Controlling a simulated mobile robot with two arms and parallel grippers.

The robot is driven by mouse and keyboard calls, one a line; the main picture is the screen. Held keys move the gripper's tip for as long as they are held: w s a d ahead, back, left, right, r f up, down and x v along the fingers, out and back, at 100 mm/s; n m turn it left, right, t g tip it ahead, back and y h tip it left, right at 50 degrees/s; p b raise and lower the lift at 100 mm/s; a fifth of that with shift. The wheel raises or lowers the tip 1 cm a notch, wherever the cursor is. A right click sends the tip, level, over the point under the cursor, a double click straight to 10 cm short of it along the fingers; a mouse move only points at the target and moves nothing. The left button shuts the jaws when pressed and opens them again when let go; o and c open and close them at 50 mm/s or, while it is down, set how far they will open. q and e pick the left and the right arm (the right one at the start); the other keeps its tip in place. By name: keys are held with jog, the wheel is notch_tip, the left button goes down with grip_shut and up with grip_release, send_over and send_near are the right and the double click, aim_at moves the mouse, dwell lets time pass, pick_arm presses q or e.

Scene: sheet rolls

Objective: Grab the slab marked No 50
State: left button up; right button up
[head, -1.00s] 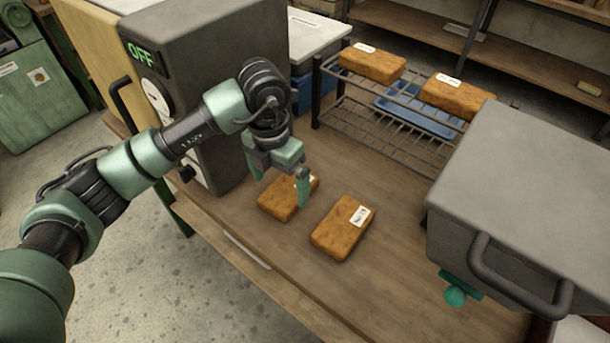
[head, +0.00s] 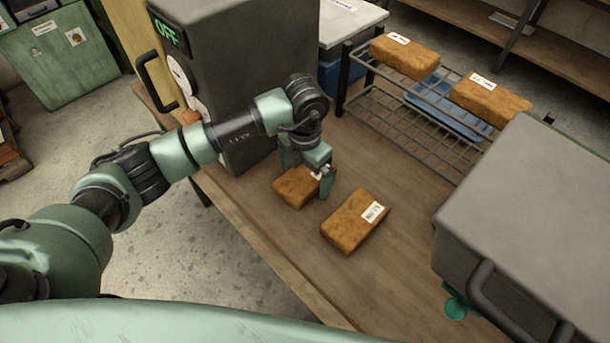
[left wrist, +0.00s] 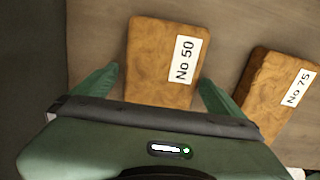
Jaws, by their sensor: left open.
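The slab marked No 50 (left wrist: 160,65) is a brown block with a white label, flat on the wooden table. In the left wrist view it lies between the two green fingers of my left gripper (left wrist: 158,88), which is open. In the head view the same slab (head: 293,188) is partly hidden by my left gripper (head: 307,180), which is low over it. The slab marked No 75 (left wrist: 277,92) lies beside it to the right, and it also shows in the head view (head: 350,222). My right gripper does not show.
A wire rack (head: 405,118) bears two more labelled slabs (head: 404,57) (head: 490,100), their numbers too small to read. A grey box with an OFF display (head: 235,60) stands close to the left arm. A grey lidded box (head: 530,210) is at the right.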

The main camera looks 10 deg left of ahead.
pick_arm(q)
jog(key=c, duration=1.9)
jog(key=shift+r, duration=0.1)
